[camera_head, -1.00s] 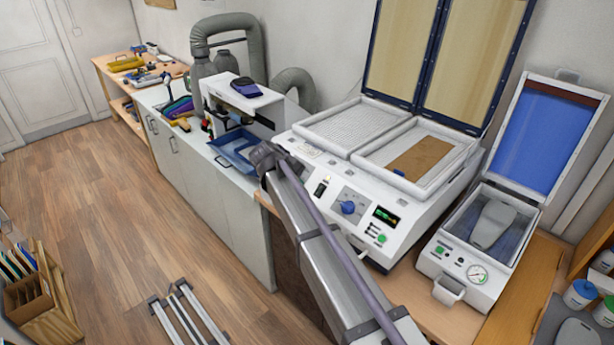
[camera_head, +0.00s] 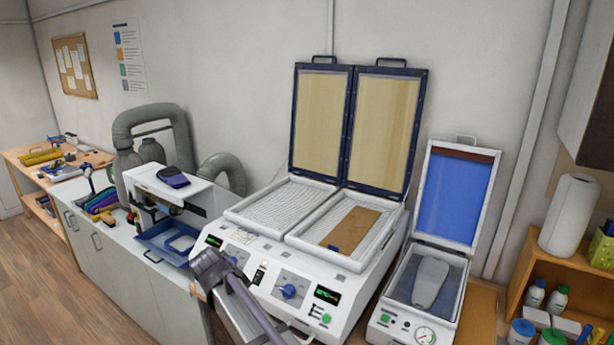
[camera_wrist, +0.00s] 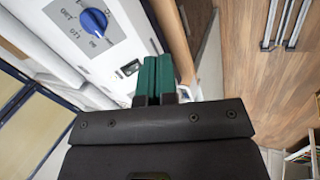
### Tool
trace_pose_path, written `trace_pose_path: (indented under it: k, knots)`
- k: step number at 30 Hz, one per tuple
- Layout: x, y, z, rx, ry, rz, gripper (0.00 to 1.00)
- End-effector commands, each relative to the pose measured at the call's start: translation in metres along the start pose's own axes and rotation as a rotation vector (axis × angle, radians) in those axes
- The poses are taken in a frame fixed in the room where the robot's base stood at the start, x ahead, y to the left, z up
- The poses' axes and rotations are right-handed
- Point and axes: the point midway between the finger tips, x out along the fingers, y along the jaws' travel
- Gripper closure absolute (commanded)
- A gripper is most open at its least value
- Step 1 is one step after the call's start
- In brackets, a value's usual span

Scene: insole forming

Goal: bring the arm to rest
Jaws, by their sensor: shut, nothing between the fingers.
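My gripper shows in the wrist view (camera_wrist: 154,80) with its two green fingers side by side, shut and empty. The fingers are beside the front of the white heating machine, near its blue dial (camera_wrist: 94,22). In the head view my grey arm rises in front of the same machine (camera_head: 300,265), and the fingertips cannot be made out there.
The twin-lidded machine has both lids (camera_head: 385,135) raised and a brown sheet (camera_head: 352,226) in its right tray. A smaller press (camera_head: 395,325) stands open to its right with a grey form (camera_head: 431,283) inside. A blue tray (camera_head: 165,245) lies left.

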Motion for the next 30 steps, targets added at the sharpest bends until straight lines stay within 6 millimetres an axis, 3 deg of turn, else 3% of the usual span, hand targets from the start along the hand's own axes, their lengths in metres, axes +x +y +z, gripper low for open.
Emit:
trace_pose_path:
  k: [1, 6, 9, 12, 15, 18, 30]
  knots:
    - [0.033, 0.004, 0.056, 0.078, -0.032, -0.054, 1.00]
    - [0.109, 0.028, 0.210, 0.385, -0.133, -0.247, 1.00]
    - [0.149, 0.032, 0.296, 0.566, -0.175, -0.334, 1.00]
    - [0.179, 0.037, 0.360, 0.712, -0.197, -0.376, 1.00]
    - [0.200, 0.051, 0.393, 0.803, -0.214, -0.371, 1.00]
    - [0.206, 0.062, 0.402, 0.839, -0.222, -0.367, 1.00]
    - [0.202, 0.065, 0.401, 0.838, -0.222, -0.365, 1.00]
